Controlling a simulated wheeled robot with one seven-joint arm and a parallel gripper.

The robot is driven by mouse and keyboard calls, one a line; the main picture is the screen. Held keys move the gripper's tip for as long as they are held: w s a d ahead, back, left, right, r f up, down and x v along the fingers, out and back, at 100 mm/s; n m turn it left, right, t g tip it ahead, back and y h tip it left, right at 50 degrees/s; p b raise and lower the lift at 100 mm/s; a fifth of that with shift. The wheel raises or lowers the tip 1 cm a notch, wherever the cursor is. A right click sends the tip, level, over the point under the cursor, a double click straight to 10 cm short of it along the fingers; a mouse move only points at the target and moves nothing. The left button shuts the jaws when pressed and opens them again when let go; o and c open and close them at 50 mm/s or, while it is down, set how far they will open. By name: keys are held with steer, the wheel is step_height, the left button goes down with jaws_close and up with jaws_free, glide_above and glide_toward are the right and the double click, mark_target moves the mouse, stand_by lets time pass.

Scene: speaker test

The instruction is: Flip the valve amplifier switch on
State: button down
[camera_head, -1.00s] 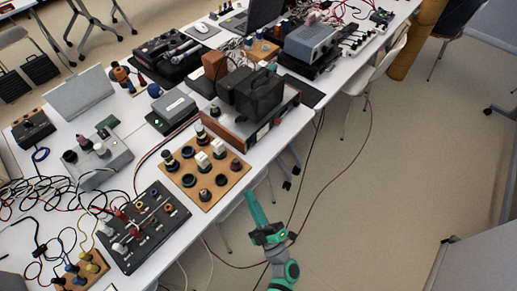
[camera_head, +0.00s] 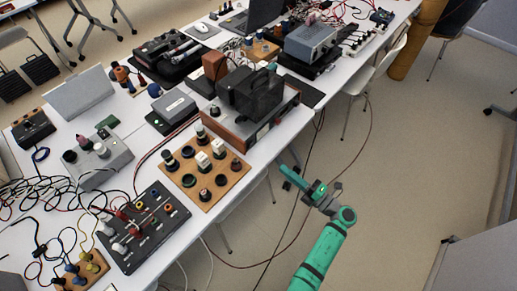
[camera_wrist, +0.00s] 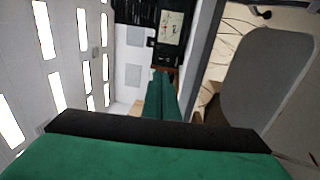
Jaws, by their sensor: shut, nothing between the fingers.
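The valve amplifier (camera_head: 250,127) appears to be the low chassis with a reddish-brown front and dark boxes on top, near the table's front edge. A small reddish control (camera_head: 277,121) shows on its front; which part is the switch is too small to tell. My green gripper (camera_head: 286,171) is shut and empty, in front of the table edge, below and right of the amplifier and apart from it. In the wrist view the shut fingers (camera_wrist: 163,82) point away from the camera, with a small reddish-brown patch just beyond their tips.
A wooden board (camera_head: 213,195) with several valves and sockets lies left of the amplifier. A black panel (camera_head: 140,235) with coloured sockets lies nearer the left. A white chair (camera_head: 372,72) stands at the table's right side. Cables hang to the floor. Open floor lies to the right.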

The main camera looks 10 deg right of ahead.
mark_target(251, 143)
stand_by(0.3)
steer(key=x, duration=1.3)
steer(key=shift+w, duration=0.15)
steer(key=shift+w+a, duration=0.25)
steer(key=shift+w, duration=0.05)
steer(key=shift+a, duration=0.1)
steer(key=shift+w+a+r, duration=0.15)
steer(key=shift+w+r, duration=0.1)
steer(key=shift+r, duration=0.05)
steer(key=shift+s, duration=0.15)
steer(key=s+d+r, duration=0.1)
steer(key=s+d, duration=0.7)
steer(key=s, duration=0.3)
steer(key=shift+s+d+r, duration=0.2)
steer(key=shift+d+r, duration=0.05)
steer(key=shift+r, duration=0.05)
